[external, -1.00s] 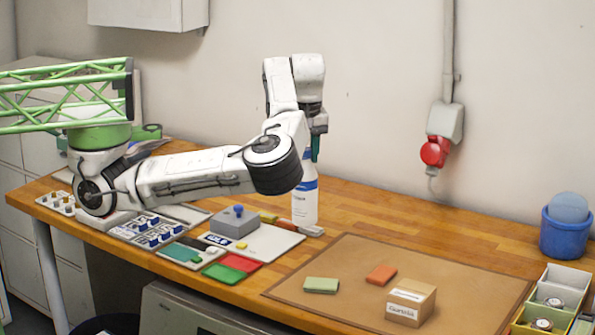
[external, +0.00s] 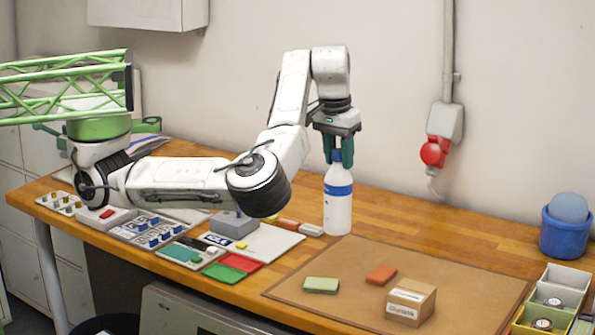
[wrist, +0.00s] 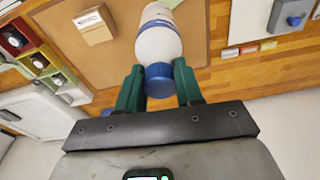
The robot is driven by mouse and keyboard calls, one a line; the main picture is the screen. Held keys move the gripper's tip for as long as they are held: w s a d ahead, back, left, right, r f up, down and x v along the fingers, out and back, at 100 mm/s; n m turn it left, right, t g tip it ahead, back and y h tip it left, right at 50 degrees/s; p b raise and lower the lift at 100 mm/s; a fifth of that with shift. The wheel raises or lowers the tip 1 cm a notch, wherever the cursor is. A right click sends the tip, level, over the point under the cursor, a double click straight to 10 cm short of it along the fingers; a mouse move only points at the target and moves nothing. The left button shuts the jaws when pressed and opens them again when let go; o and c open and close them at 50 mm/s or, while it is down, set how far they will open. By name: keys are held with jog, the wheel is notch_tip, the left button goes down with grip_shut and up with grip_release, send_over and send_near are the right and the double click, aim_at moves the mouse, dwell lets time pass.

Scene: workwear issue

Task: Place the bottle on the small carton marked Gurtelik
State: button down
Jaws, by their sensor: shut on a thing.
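The bottle (external: 338,205) is white with a blue band and a blue cap, and it is upright. My gripper (external: 338,150) is shut on its top, with green fingers on both sides of the cap. In the wrist view my gripper (wrist: 159,88) holds the bottle (wrist: 158,42) by the cap end. I cannot tell whether its base touches the table. The small carton (external: 411,302) is brown with a white label and stands on the brown mat (external: 450,270), to the right of and nearer than the bottle. The carton (wrist: 93,25) also shows at upper left in the wrist view. Its top looks bare.
A green block (external: 321,285) and an orange block (external: 381,274) lie on the mat, left of the carton. A blue tub (external: 563,238) and a compartment box (external: 545,312) stand at the right. Trays and a grey button box (external: 233,224) lie left of the bottle.

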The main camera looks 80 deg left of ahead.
jog(key=d+r+m+h+p, duration=0.1)
jog(key=d+r+m, duration=0.2)
jog(key=d+m, duration=0.7)
jog(key=w+d+f+n+p, duration=0.2)
jog(key=w+d+f, duration=0.1)
jog(key=w+f, duration=1)
jog(key=shift+w+d+t+p, duration=0.3)
jog(key=shift+w+p, duration=0.05)
jog(key=shift+w, duration=0.35)
jog(key=c, duration=0.7)
grip_release()
jog(key=shift+f, duration=0.1)
jog(key=r, duration=0.4)
jog(key=s+r+b, duration=0.1)
jog(key=r, duration=0.7)
jog(key=shift+s, duration=0.4)
